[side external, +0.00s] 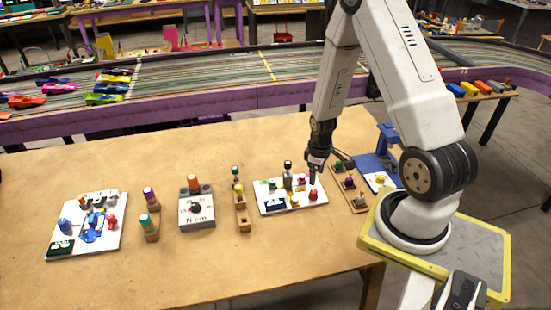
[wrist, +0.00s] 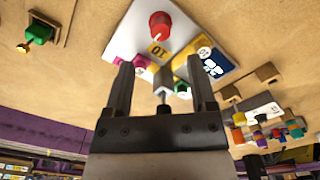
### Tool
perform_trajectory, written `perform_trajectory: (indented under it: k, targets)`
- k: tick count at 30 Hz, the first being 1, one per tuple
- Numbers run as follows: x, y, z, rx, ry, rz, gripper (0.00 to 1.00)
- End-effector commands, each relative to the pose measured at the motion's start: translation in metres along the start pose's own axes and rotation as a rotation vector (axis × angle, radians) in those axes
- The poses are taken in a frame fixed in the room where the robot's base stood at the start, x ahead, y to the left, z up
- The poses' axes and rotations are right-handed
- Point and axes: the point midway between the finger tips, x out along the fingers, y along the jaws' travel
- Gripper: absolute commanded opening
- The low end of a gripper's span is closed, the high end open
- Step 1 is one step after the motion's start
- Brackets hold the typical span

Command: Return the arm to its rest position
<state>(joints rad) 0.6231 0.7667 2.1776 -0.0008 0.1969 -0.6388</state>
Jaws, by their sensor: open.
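My gripper (side external: 317,168) points down at the right end of a white board (side external: 291,207), close above or beside its small pieces. In the wrist view my gripper (wrist: 160,72) has its two dark fingers apart. A slim grey post (wrist: 162,88) shows between them; I cannot tell what it belongs to. Pink, yellow and green pieces are partly hidden behind the fingers.
Left of the board are a wooden strip (side external: 242,213), a grey box with a dial (side external: 197,212), two striped cylinders and another white board (side external: 70,240). Right are a wooden strip with knobs (side external: 349,188) and a blue stand (side external: 388,140). The table's front is clear.

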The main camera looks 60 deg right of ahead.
Motion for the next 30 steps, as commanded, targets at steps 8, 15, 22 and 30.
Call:
perform_trajectory:
  k: [8,15,22,30]
  targets:
    - [0.000,0.000,0.000,0.000,0.000,0.000,0.72]
    - [-0.010,-0.007,-0.006,-0.001,0.009,0.007,0.72]
    - [-0.044,-0.036,-0.023,-0.003,0.044,0.025,0.72]
    - [-0.097,-0.091,-0.036,-0.001,0.107,0.038,0.72]
